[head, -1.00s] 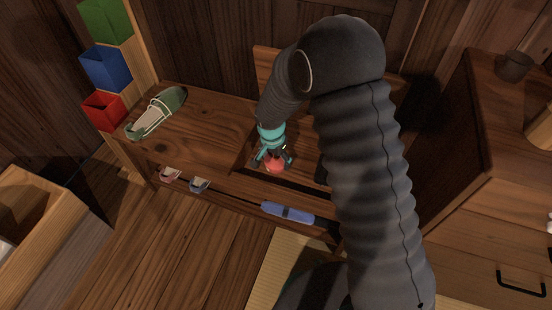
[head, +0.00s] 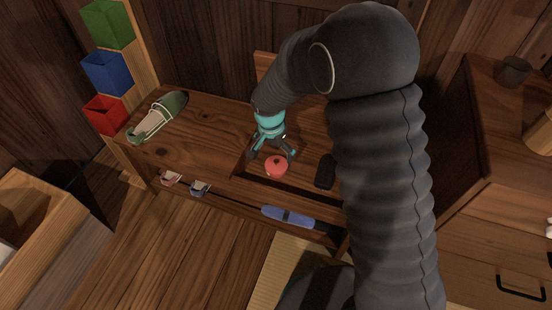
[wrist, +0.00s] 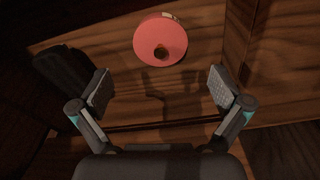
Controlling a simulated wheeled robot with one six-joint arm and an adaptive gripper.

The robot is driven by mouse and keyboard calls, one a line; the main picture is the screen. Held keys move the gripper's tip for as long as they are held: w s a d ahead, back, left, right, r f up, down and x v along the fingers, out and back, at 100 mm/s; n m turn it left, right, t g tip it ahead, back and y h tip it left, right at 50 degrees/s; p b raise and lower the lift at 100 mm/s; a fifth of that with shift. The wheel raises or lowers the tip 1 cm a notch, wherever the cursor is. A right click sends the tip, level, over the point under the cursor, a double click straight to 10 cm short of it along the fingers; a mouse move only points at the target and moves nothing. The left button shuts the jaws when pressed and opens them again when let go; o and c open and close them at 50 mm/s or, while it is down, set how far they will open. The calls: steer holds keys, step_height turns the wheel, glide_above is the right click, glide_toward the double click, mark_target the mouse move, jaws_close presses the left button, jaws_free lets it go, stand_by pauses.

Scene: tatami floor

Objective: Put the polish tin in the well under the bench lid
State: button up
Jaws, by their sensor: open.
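The polish tin (head: 276,167) is a round red tin with a small dark knob or mark on top. It appears to lie on the floor of the recessed well (head: 257,174) in the bench, near its front left. A panel that looks like the raised bench lid (head: 265,64) stands behind, mostly hidden by my arm. My gripper (head: 273,154) is open and empty, just behind the tin and apart from it. In the wrist view the whole tin (wrist: 160,40) shows beyond the spread fingertips (wrist: 162,90), with nothing between them.
A dark brush-like block (head: 325,171) lies right of the tin. A green shoe (head: 158,117) rests on the bench top at left. Small shoes (head: 199,188) and a blue item (head: 288,216) are below the front edge. A cabinet (head: 510,150) stands at right.

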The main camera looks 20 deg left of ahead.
steer(key=s+d+r+n+t, duration=0.1)
steer(key=s+d+r, duration=0.2)
steer(key=d+r, duration=0.75)
steer(key=s+d+r+t, duration=0.1)
steer(key=s+d+r, duration=0.2)
steer(key=d+r, duration=0.75)
steer(key=s+d+r+n+t, duration=0.1)
steer(key=s+d+r, duration=0.2)
steer(key=s+d, duration=0.2)
steer(key=s+d+r+n+t, duration=0.1)
steer(key=s+d+r, duration=0.2)
steer(key=s, duration=0.7)
steer(key=d, duration=0.2)
steer(key=shift+d+r, duration=0.15)
steer(key=shift+d, duration=0.2)
